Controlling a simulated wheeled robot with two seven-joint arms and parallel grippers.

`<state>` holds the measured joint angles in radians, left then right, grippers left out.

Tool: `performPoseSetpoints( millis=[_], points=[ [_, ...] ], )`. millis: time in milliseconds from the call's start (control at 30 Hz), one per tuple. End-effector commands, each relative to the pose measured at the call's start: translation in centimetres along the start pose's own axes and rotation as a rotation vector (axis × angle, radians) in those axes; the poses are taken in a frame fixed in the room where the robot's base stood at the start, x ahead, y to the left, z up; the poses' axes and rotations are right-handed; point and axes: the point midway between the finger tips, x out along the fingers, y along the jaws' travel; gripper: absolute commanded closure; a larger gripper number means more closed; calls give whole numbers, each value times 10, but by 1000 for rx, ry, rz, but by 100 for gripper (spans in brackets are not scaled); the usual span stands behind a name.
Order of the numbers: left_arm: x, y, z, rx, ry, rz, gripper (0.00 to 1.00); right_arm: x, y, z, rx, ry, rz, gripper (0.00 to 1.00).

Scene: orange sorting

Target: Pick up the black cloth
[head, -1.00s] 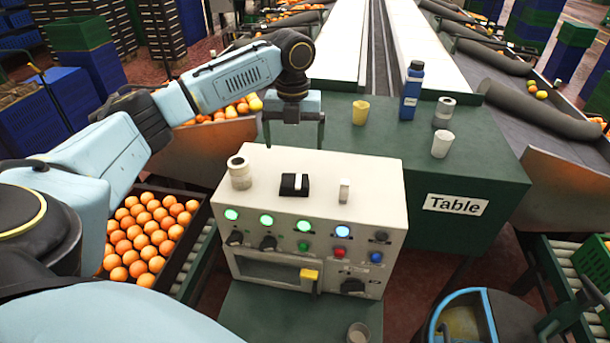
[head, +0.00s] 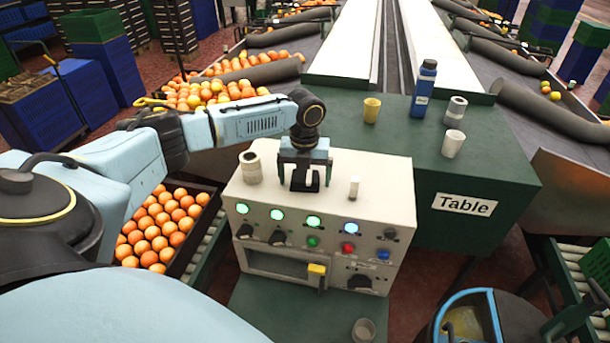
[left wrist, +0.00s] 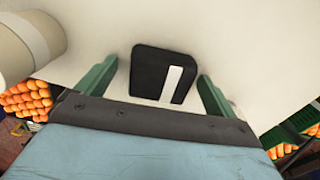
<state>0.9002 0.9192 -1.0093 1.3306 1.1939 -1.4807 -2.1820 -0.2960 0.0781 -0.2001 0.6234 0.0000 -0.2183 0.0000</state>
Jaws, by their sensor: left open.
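The black cloth (left wrist: 150,72) is a small, flat, folded black piece with a white strip on it. It lies on the cream top of the control box (head: 395,190). My left gripper (head: 304,184) is directly over it, open, pointing down. In the left wrist view its two green fingers (left wrist: 156,88) stand on either side of the cloth with gaps, and nothing is held. In the head view the gripper partly hides the cloth (head: 304,178). My right gripper is not in view.
Behind, the green table (head: 400,150) holds a yellow cup (head: 371,110), a blue bottle (head: 424,90), a grey roll (head: 455,111) and a white cup (head: 453,144).

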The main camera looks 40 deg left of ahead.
Motion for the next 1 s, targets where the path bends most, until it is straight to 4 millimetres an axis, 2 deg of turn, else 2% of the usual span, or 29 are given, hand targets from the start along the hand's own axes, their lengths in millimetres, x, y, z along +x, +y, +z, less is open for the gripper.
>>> performPoseSetpoints(
  millis=[167,533,800,867,1000],
  points=[
    [0,0,0,1,0,0,8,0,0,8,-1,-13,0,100],
    [0,0,0,1,0,-1,55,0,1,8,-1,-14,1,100],
    [-5,-1,0,1,-2,-3,55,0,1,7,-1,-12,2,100],
    [-12,-1,1,2,-3,-3,55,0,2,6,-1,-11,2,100],
    [-38,-1,1,0,-4,-5,55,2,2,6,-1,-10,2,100]
  ],
)
